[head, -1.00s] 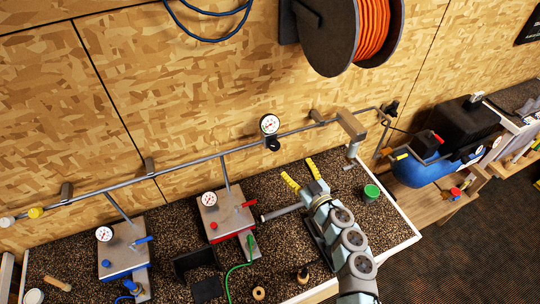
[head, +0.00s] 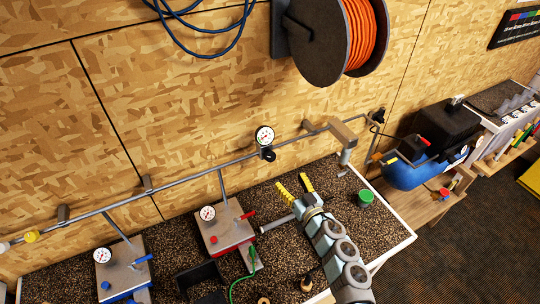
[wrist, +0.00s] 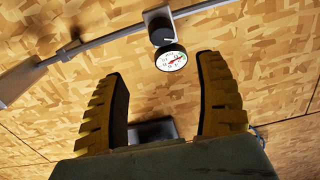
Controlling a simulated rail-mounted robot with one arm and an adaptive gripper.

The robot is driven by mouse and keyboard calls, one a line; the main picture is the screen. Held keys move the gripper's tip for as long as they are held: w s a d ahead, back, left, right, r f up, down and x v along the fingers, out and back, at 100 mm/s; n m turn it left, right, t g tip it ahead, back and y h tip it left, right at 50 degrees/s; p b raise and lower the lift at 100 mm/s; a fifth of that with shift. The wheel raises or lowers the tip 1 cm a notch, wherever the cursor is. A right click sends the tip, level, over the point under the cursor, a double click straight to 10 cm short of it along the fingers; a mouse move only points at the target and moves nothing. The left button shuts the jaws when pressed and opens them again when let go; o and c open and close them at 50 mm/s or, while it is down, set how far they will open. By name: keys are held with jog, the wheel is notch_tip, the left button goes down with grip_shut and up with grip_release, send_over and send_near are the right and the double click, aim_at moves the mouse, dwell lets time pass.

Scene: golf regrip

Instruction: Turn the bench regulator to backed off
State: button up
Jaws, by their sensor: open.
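The bench regulator is on the metal pipe along the wall, with a round white gauge (head: 265,136) and a dark knob (head: 268,155) below it. In the wrist view the gauge (wrist: 171,57) shows its face with a red needle, and the dark knob (wrist: 161,34) sits beside it under a pale bracket. My gripper (head: 293,187) has yellow ridged fingers, spread apart and empty. It is over the bench, below and to the right of the regulator, and apart from it. In the wrist view the gauge lies beyond the fingertips (wrist: 165,65), between them.
A red-based station (head: 225,228) and a blue-based station (head: 122,268) stand on the bench to the left. A green-topped can (head: 365,197) is right of my gripper. A hose reel (head: 320,40) hangs above. The pipe (head: 190,174) runs along the wall.

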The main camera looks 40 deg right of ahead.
aim_at(272, 157)
jog(key=p+x, duration=0.1)
jog(key=x, duration=0.6)
jog(key=shift+w+a+r, duration=0.1)
jog(key=shift+w, duration=0.45)
jog(key=shift+w+d, duration=0.25)
jog(key=shift+w, duration=0.2)
jog(key=shift+w+d, duration=0.1)
jog(key=shift+w, duration=0.75)
jog(key=shift+w+d, duration=0.2)
jog(key=shift+w, duration=0.15)
jog(key=shift+w+d, duration=0.1)
jog(key=shift+w, duration=0.3)
jog(key=shift+w+b, duration=0.35)
jog(key=shift+w, duration=0.15)
